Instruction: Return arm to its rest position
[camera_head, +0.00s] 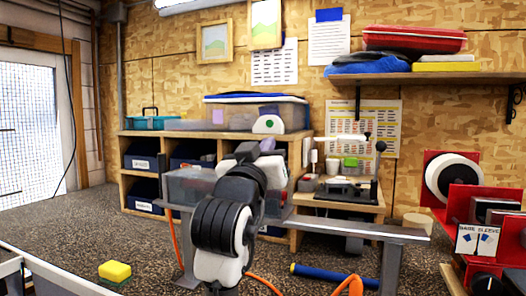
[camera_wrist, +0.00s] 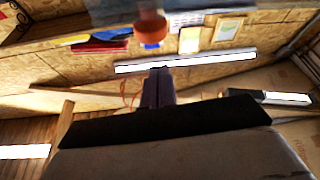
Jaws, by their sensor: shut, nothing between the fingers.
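My arm (camera_head: 225,225) rises in the middle of the head view, with white links and dark joint rings. It stands in front of a bench. My gripper (camera_wrist: 158,75) shows in the wrist view as two dark fingers close together, shut and empty. In the head view I cannot make the gripper out clearly. The wrist view looks up toward the wall and ceiling, with the room upside down and somewhat blurred.
A bench with a grey rail (camera_head: 355,230) lies behind my arm. Cubbies with bins (camera_head: 140,163) stand behind it. Red machines (camera_head: 460,200) stand at right. A yellow sponge (camera_head: 115,271) is at lower left. A blue bar (camera_head: 335,276) and orange hose (camera_head: 265,285) lie low in front.

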